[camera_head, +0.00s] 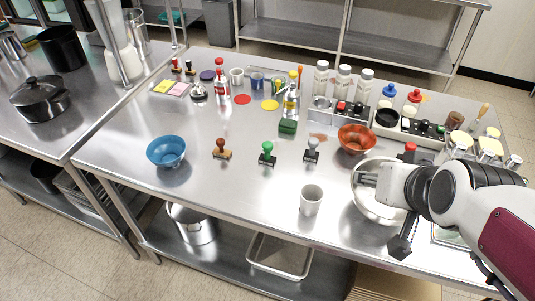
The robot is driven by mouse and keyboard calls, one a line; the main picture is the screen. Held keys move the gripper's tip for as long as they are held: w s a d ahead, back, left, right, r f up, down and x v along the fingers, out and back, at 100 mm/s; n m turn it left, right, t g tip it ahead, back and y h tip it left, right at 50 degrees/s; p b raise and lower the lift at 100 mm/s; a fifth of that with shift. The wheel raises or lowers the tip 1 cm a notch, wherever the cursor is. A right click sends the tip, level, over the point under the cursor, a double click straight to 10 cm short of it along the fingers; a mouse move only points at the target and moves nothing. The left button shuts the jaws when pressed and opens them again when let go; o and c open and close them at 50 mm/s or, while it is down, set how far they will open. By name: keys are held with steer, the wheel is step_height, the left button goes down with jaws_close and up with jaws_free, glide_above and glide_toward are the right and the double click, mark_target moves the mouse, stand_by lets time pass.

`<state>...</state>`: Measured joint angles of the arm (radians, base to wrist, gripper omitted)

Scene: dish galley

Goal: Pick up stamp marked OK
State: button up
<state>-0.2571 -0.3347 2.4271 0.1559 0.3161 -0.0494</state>
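Three handle stamps stand upright in a loose row at mid-table: a brown one (222,150), a green one (267,154) and a grey one (311,151). Their markings are too small to read, so I cannot tell which is marked OK. More small stamps with dark and red handles (183,67) stand at the back left. My gripper (378,184) is at the right, over the large metal bowl (362,206), to the right of the row and apart from it. Its fingers are not clear enough to show whether it is open, and I see nothing held.
A blue bowl (166,151) stands left of the stamps and an orange bowl (356,139) right of them. A pale cup (311,200) stands in front of the grey stamp. The front left table is clear.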

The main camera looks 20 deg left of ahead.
steer(key=w+a+f+n+t+y, duration=0.1)
steer(key=w+a+f, duration=0.1)
steer(key=w+a, duration=0.4)
steer(key=w+a+f+t+y, duration=0.1)
steer(key=w+a+f, duration=0.25)
steer(key=a, duration=0.35)
steer(key=n+t, duration=0.1)
steer(key=t, duration=0.2)
glide_toward(268, 145)
steer(key=w, duration=0.3)
steer(key=shift+s+a+f+n, duration=0.2)
steer(key=shift+a+f+n, duration=0.1)
steer(key=shift+f, duration=0.15)
steer(key=shift+x, duration=1.25)
steer(key=shift+a, duration=0.1)
steer(key=shift+x, duration=2.6)
steer(key=shift+s+a, duration=0.1)
steer(key=shift+c, duration=0.4)
steer(key=c, duration=1.1)
